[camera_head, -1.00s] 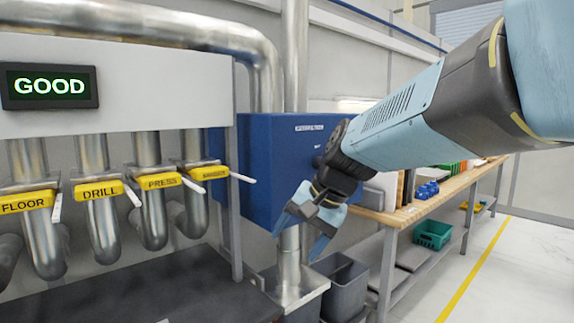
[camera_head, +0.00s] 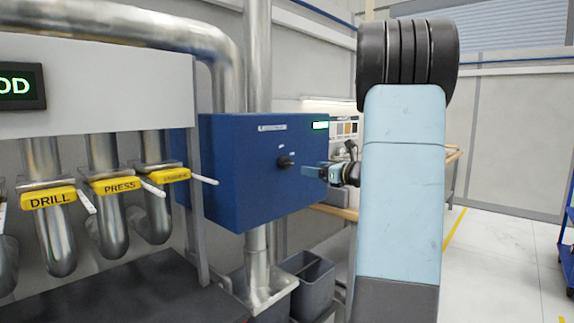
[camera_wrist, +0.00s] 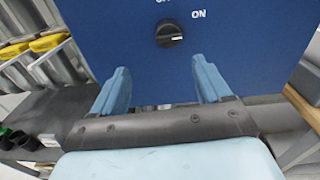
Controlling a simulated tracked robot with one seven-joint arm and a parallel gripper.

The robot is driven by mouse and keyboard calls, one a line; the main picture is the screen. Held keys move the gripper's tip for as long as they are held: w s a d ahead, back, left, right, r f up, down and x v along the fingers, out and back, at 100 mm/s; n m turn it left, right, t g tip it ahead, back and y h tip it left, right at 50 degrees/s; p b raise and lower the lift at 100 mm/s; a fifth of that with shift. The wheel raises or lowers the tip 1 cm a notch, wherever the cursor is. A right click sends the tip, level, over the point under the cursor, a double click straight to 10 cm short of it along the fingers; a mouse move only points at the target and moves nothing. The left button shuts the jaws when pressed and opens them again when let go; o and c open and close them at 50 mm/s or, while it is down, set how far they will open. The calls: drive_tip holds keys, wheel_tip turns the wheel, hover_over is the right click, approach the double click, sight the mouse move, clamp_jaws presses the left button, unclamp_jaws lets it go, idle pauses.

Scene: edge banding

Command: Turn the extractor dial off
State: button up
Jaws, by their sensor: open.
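The extractor dial (camera_head: 285,162) is a black round knob on the front of the blue box (camera_head: 240,190). In the wrist view the dial (camera_wrist: 169,33) sits ahead of my fingers, with its white pointer mark to the right, below the ON label (camera_wrist: 199,14). A second label above the dial is cut off by the frame's top edge. My gripper (camera_wrist: 160,88) is open and empty, with its two light-blue fingers apart and the dial beyond the gap. In the head view my gripper (camera_head: 312,172) is just right of the dial and does not visibly touch it.
A green light (camera_head: 320,125) glows at the box's upper right. Ducts with yellow gate handles, including DRILL (camera_head: 50,199) and PRESS (camera_head: 115,186), stand to the left. Grey bins (camera_head: 305,280) stand below the box. A display (camera_head: 20,87) is at upper left.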

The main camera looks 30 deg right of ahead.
sight(290, 163)
drive_tip(key=shift+m, duration=0.3)
drive_tip(key=x, duration=0.4)
drive_tip(key=d+x, duration=0.1)
drive_tip(key=x, duration=0.8)
drive_tip(key=shift+w+d+r, duration=0.1)
drive_tip(key=shift+w+d, duration=0.05)
drive_tip(key=shift+w, duration=0.35)
drive_tip(key=c, duration=1)
drive_tip(key=shift+c, duration=0.2)
